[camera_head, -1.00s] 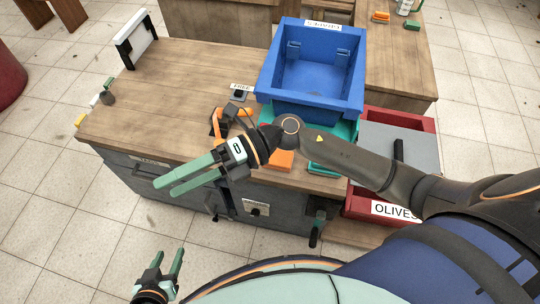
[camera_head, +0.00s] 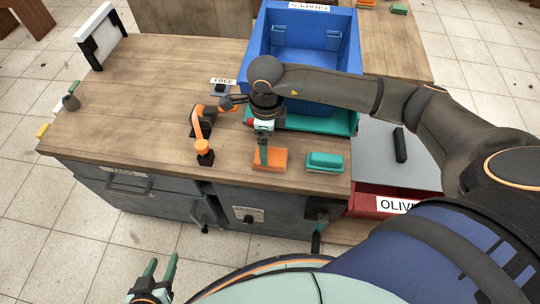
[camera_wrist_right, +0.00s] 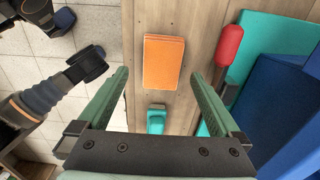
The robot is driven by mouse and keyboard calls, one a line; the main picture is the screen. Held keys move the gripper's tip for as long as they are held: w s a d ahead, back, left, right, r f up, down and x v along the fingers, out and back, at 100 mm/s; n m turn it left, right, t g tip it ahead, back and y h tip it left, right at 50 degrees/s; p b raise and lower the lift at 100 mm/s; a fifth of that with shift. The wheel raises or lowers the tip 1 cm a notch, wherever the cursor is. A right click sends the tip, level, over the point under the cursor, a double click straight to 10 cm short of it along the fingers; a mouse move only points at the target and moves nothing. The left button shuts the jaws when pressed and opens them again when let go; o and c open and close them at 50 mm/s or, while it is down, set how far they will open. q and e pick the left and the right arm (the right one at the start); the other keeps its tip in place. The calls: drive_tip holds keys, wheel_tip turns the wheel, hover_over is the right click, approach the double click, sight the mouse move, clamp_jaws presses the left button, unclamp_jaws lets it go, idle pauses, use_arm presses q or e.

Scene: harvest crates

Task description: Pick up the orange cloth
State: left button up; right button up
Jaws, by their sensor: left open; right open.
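The orange cloth (camera_head: 280,159) is a flat folded rectangle on the wooden bench top, near its front edge. It also shows in the right wrist view (camera_wrist_right: 163,62), between and beyond the fingertips. My right gripper (camera_head: 264,163) points down above the cloth and hides part of it. In the right wrist view its two green fingers (camera_wrist_right: 157,73) are wide apart, with nothing between them but the cloth below. I see no contact with the cloth. My left gripper (camera_head: 159,268) is open and empty, low at the left, in front of the bench over the floor.
A teal folded cloth or sponge (camera_head: 325,162) lies just right of the orange one. An orange-and-black tool (camera_head: 203,147) lies to the left. A red crate (camera_head: 372,201) is at the right.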

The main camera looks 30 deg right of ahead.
sight(270, 158)
drive_tip(key=shift+f, duration=0.7)
drive_tip(key=f, duration=0.2)
drive_tip(key=f+b, duration=0.1)
drive_tip(key=f, duration=0.1)
drive_tip(key=shift+w+f, duration=0.2)
drive_tip(key=shift+f, duration=0.2)
drive_tip(key=shift+c, duration=0.4)
drive_tip(key=c, duration=1.1)
drive_tip(key=shift+r, duration=0.15)
